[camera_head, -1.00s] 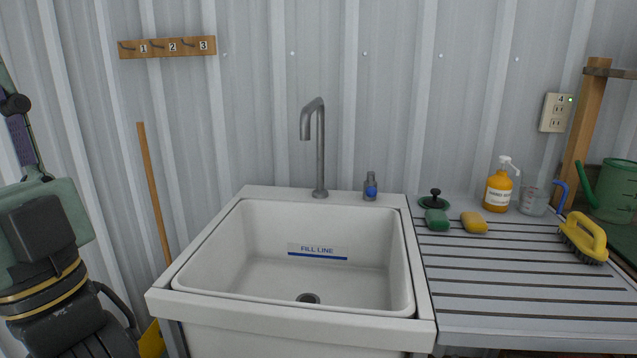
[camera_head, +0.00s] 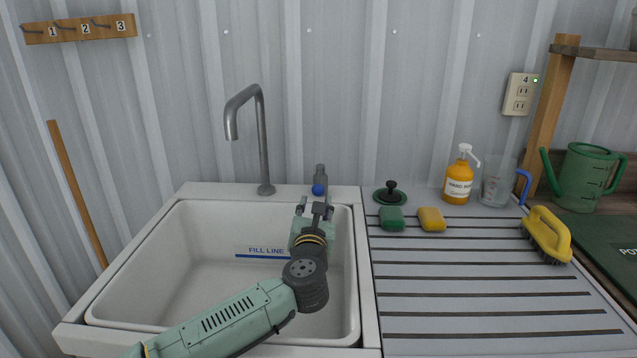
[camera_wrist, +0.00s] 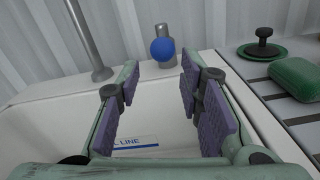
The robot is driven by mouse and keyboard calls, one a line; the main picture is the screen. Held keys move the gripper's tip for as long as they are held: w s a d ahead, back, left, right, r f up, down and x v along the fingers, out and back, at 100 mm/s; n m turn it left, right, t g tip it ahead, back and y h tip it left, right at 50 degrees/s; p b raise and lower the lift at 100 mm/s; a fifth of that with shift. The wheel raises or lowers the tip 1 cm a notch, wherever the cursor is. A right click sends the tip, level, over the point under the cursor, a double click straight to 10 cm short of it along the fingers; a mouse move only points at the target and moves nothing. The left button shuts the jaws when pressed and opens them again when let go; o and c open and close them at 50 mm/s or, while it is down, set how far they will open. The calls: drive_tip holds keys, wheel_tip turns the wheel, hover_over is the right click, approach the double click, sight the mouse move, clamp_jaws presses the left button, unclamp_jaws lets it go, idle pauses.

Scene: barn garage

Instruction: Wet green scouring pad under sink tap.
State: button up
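The green scouring pad (camera_head: 391,218) lies on the slatted drainboard just right of the sink, beside a yellow one (camera_head: 431,219). It also shows at the right of the wrist view (camera_wrist: 297,78). The grey tap (camera_head: 262,140) rises from the back ledge of the sink (camera_head: 190,270), its spout over the basin. My gripper (camera_head: 316,208) is over the back right of the basin, left of the green pad. In the wrist view its purple-padded fingers (camera_wrist: 160,105) are apart with nothing between them.
A green plug with black knob (camera_head: 390,194) sits behind the pad. Soap bottle (camera_head: 459,178), clear jug (camera_head: 496,184) and yellow brush (camera_head: 547,234) stand further right. The front drainboard is clear.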

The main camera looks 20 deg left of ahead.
sight(318, 187)
drive_tip(key=p+x, duration=0.2)
drive_tip(key=x, duration=0.8)
drive_tip(key=shift+w+d+p, duration=0.1)
drive_tip(key=shift+w+p, duration=0.05)
drive_tip(key=shift+p, duration=0.25)
clamp_jaws()
drive_tip(key=shift+f, duration=0.1)
drive_tip(key=shift+f, duration=0.1)
